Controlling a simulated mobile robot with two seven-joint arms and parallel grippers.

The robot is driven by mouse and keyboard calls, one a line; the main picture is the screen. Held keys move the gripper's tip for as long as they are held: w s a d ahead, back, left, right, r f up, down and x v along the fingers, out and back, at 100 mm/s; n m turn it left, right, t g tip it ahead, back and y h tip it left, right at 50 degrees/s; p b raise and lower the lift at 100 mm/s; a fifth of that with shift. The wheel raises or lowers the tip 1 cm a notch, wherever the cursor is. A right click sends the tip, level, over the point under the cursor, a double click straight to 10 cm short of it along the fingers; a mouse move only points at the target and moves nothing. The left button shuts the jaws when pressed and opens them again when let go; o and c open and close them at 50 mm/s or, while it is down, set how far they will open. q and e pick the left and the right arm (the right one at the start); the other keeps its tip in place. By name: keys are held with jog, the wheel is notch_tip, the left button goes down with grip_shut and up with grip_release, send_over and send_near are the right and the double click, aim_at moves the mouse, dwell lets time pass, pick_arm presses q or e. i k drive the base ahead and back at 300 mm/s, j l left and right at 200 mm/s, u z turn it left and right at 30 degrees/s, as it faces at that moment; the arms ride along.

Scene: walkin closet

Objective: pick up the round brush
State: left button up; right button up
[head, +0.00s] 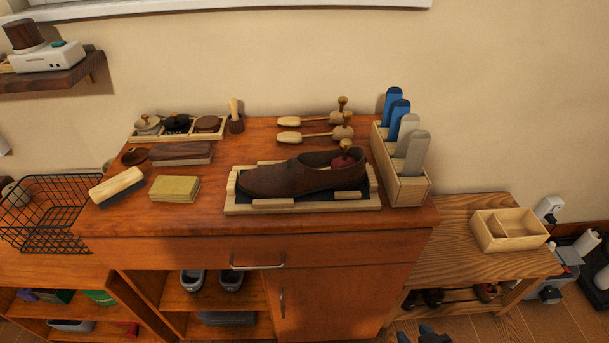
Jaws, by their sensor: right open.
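A small round brush (235,117) stands upright near the back of the red-brown cabinet top, just right of a divided wooden tray. It has a pale wooden handle pointing up and a dark round lower end. My right gripper (417,335) shows only as dark fingertips at the bottom edge, right of centre. It is open, with nothing visible between the fingers, and far from the brush. My left gripper is not in view.
A brown shoe (300,178) lies on a wooden-framed tray at the front. Wooden shoe trees (310,120) lie behind it. A holder (405,185) with upright blue and grey pieces stands at right. A flat brush (117,187) and yellow block (175,188) lie front left.

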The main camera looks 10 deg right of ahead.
aim_at(232, 102)
jog(key=k+z, duration=0.2)
jog(key=z, duration=0.25)
jog(key=k+l+z, duration=0.2)
jog(key=z, duration=0.2)
